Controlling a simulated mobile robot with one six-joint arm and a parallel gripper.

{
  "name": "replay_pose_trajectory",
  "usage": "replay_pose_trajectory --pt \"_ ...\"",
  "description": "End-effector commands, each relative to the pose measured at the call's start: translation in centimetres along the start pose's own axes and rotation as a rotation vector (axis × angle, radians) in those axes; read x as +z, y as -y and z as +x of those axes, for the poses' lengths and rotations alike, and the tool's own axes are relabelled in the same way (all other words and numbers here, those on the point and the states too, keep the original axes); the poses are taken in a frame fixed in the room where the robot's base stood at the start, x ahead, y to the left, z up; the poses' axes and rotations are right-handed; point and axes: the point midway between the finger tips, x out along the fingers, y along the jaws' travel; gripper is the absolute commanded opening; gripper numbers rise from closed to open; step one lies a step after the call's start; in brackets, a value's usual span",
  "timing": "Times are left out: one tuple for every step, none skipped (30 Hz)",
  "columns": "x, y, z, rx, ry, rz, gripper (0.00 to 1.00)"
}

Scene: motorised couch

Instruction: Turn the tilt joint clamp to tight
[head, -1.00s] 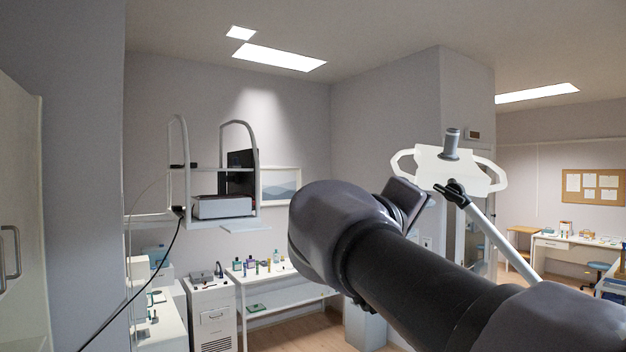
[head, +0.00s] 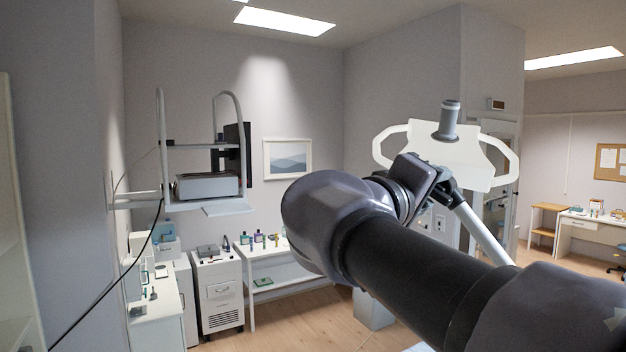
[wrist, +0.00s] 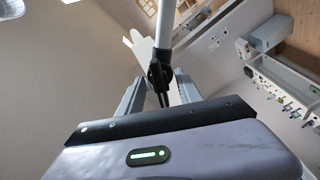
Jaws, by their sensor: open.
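The white panel (head: 482,160) with loop handles and a grey cylinder (head: 449,121) on it stands at the top of a slanted pale pole (head: 485,232) in the head view. The joint below the panel is mostly hidden behind my wrist there. In the wrist view a black joint clamp (wrist: 157,74) sits on the pole (wrist: 165,25), with thin dark parts hanging toward me. My gripper (wrist: 158,92) is open, one grey finger on each side of the clamp's lower end. No contact is visible. I cannot read the clamp's setting.
A wall-side shelf frame (head: 162,130) holding a grey box (head: 207,185) is at the left. A white cabinet (head: 217,292) and a bench (head: 265,255) with small bottles stand below. Open wooden floor (head: 290,325) lies ahead of them. A desk (head: 590,226) is at far right.

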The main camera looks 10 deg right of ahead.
Motion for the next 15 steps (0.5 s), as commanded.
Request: replay_pose_trajectory --pt "-0.03 0.0 -0.03 0.0 -0.001 0.0 0.42" --pt "-0.03 0.02 -0.04 0.0 -0.001 0.0 0.42" --pt "-0.03 0.03 -0.05 0.0 -0.001 0.0 0.42" --pt "-0.02 0.04 -0.05 0.0 -0.001 0.0 0.42" --pt "-0.02 0.05 -0.05 0.0 0.0 0.0 0.42" --pt "-0.01 0.05 -0.04 0.0 0.0 0.0 0.42" --pt "-0.01 0.05 -0.04 0.0 0.0 0.0 0.42" --pt "-0.01 0.05 -0.04 0.0 0.0 0.0 0.42" --pt "-0.01 0.05 -0.04 0.0 0.0 0.0 0.38" --pt "-0.01 0.05 -0.04 0.0 0.0 0.0 0.32" --pt "-0.01 0.05 -0.04 0.0 0.0 0.0 0.26" --pt "-0.01 0.05 -0.03 0.0 0.0 0.0 0.18" --pt "-0.01 0.05 -0.03 0.0 0.0 0.0 0.12" --pt "-0.01 0.05 -0.03 0.0 0.0 0.0 0.06" --pt "-0.01 0.04 -0.03 0.0 0.0 0.0 0.0"
